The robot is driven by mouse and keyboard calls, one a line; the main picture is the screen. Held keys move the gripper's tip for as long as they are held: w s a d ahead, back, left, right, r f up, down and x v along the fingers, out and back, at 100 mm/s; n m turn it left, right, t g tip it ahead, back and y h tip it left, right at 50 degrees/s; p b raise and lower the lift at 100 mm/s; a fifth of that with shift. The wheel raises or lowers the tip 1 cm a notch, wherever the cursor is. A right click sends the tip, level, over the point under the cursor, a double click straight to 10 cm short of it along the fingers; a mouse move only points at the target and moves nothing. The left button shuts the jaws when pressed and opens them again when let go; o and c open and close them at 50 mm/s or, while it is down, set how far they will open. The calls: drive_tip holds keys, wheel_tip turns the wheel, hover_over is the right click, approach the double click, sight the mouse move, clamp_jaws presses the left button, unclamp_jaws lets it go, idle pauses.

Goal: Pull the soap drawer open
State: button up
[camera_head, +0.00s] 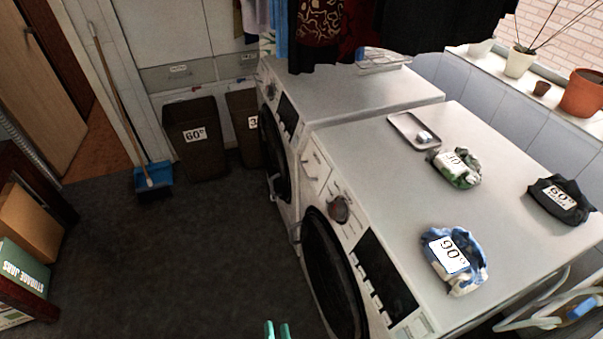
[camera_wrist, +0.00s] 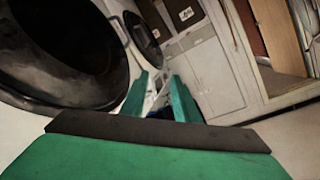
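The near washing machine (camera_head: 395,190) stands at the centre right in the head view. Its soap drawer (camera_head: 314,166) is the pale panel at the far end of its control front, left of the dial (camera_head: 339,208). The drawer looks flush with the front. My gripper (camera_head: 277,330) shows only as two green fingertips at the bottom edge of the head view, in front of the machine and well apart from the drawer. In the wrist view the gripper (camera_wrist: 158,80) is open and empty, with a dark round door (camera_wrist: 62,50) to its left. The drawer cannot be made out there.
A second machine (camera_head: 350,88) stands beyond the near one. Labelled cloth bundles (camera_head: 455,262) and a tray (camera_head: 413,130) lie on the near top. Dark bins (camera_head: 195,135) and a broom (camera_head: 150,178) stand at the back. The dark floor (camera_head: 170,260) left of the machines is clear.

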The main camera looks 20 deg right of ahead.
drive_tip(key=w+d+m, duration=0.3)
drive_tip(key=w+m, duration=0.2)
drive_tip(key=w, duration=0.5)
drive_tip(key=m+h, duration=0.3)
drive_tip(key=m, duration=1.1)
approach(304, 170)
drive_tip(key=shift+f+x, duration=0.15)
drive_tip(key=shift+x, duration=2.4)
drive_tip(key=shift+f+x, duration=0.15)
drive_tip(key=shift+x, duration=2.4)
drive_tip(key=shift+a, duration=0.1)
clamp_jaws()
